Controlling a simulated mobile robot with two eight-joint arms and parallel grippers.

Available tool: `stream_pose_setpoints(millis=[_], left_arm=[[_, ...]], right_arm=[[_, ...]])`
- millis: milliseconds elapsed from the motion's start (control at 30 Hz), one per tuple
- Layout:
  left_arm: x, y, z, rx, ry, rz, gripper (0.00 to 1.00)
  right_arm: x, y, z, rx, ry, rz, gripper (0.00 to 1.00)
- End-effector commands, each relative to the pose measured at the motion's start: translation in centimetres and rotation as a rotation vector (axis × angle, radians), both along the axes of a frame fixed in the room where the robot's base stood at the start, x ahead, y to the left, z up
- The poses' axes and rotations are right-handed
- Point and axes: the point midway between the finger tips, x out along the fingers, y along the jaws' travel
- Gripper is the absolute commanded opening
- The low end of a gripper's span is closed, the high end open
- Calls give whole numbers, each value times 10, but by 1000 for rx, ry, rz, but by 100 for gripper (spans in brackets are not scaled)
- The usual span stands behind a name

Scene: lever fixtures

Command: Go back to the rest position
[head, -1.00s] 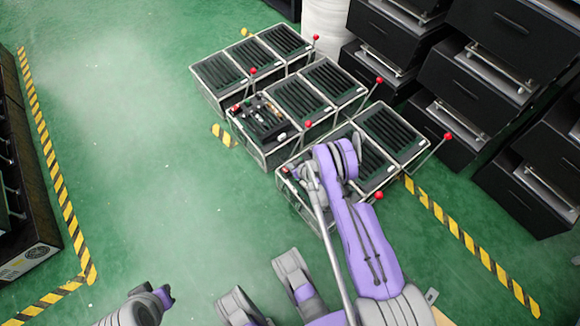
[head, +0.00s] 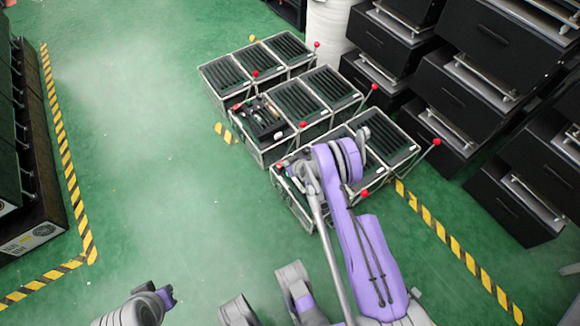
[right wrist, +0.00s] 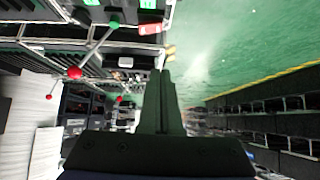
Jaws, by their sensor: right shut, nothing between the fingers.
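Several dark ribbed lever boxes in metal frames (head: 322,90) stand in rows on the floor in the head view. Red-knobbed levers stick up from them, such as a front lever knob (head: 364,193) and a right lever knob (head: 436,142). My right arm reaches over the front row of boxes, and its fingertips cannot be made out there. In the right wrist view my right gripper (right wrist: 161,75) is shut and empty, with a red knob (right wrist: 75,73) to its left, apart from it. Part of my left arm shows at the lower left of the head view; its gripper does not show.
Black drawer cabinets (head: 470,95) stand close behind the boxes on the right. A dark rack (head: 35,190) stands at the left edge. Yellow-black tape (head: 66,160) marks the green floor. The floor left of the boxes is clear.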

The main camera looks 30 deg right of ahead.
Motion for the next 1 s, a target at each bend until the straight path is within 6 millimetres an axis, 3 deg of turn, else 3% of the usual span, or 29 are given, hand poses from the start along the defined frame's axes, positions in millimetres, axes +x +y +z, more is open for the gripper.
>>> stream_pose_setpoints(millis=[800, 867, 1000], left_arm=[[0, 0, 2, 0, -1, 0, 0], [0, 0, 2, 0, -1, 0, 0], [0, 0, 2, 0, -1, 0, 0]], right_arm=[[2, 3, 8, 1, 1, 1, 0], [3, 5, 15, 2, 4, 1, 0], [8, 16, 53, 8, 28, 6, 0]])
